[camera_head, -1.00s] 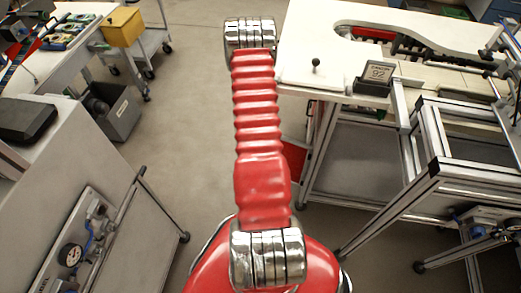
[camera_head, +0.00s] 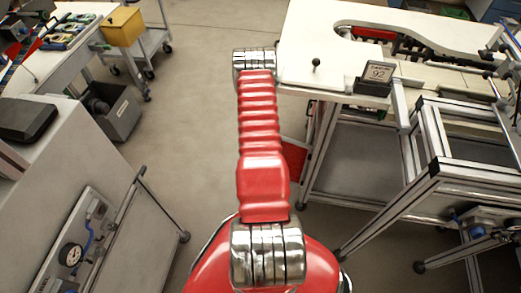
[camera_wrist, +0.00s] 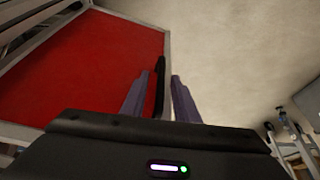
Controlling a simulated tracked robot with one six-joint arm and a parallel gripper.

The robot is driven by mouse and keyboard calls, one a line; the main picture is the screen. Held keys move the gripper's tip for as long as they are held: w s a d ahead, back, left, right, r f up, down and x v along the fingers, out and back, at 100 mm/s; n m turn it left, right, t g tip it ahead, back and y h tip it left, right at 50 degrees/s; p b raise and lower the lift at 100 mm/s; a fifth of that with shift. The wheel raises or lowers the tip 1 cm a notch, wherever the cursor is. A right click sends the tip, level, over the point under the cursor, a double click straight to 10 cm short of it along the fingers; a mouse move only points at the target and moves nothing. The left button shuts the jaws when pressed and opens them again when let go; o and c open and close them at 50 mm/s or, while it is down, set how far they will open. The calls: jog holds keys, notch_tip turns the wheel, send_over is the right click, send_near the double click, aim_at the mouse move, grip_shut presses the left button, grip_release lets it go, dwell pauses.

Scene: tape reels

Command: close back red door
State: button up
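The red door (camera_wrist: 80,70) fills the left of the wrist view, a flat red panel in a pale metal frame. A black handle (camera_wrist: 160,88) stands at its right edge. My gripper (camera_wrist: 160,75) is open, with its two purple fingers apart. The handle shows in the gap between them, nearer the left finger; I cannot tell whether they touch. In the head view only a small red piece of the door (camera_head: 294,158) shows below the white-topped workbench, beside my red arm. The gripper is hidden there.
The white-topped workbench (camera_head: 312,32) with an aluminium frame stands at the right. A grey cabinet (camera_head: 90,185) with a gauge is at the left. A yellow box (camera_head: 122,27) sits on a cart farther back. Bare floor (camera_head: 200,110) lies between them.

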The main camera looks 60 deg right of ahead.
jog(key=shift+c, duration=0.5)
grip_shut()
